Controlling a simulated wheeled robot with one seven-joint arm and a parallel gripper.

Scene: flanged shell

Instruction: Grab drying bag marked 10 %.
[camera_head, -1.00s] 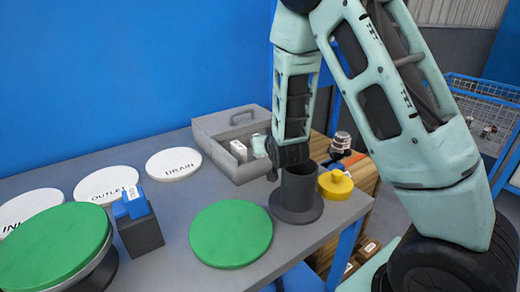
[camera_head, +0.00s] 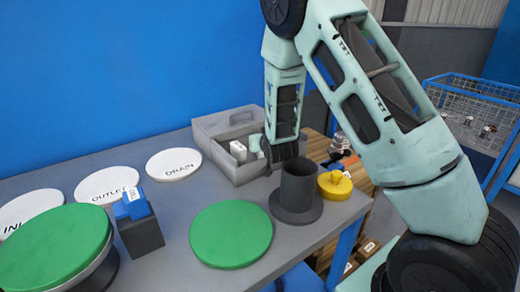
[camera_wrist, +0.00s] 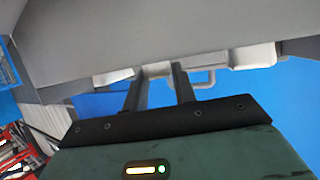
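The grey open box (camera_head: 212,141) at the back of the bench holds small white packets. One white packet (camera_head: 238,149) stands inside it, and another (camera_head: 254,143) shows beside my gripper (camera_head: 268,163). In the wrist view, white packets show at left (camera_wrist: 113,77) and right (camera_wrist: 254,57), and a pale piece (camera_wrist: 157,70) shows between the fingertips. My gripper (camera_wrist: 159,70) has its two fingers apart, at the box's right side. I cannot tell whether they touch the pale piece. No 10 % mark is readable on any packet.
A dark flanged cylinder (camera_head: 298,190) stands just in front of my gripper, with a yellow knobbed cap (camera_head: 335,185) on its right. A green disc (camera_head: 231,234) lies in front. White labelled discs (camera_head: 173,163) lie left of the box. A blue-topped block (camera_head: 140,232) stands at left.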

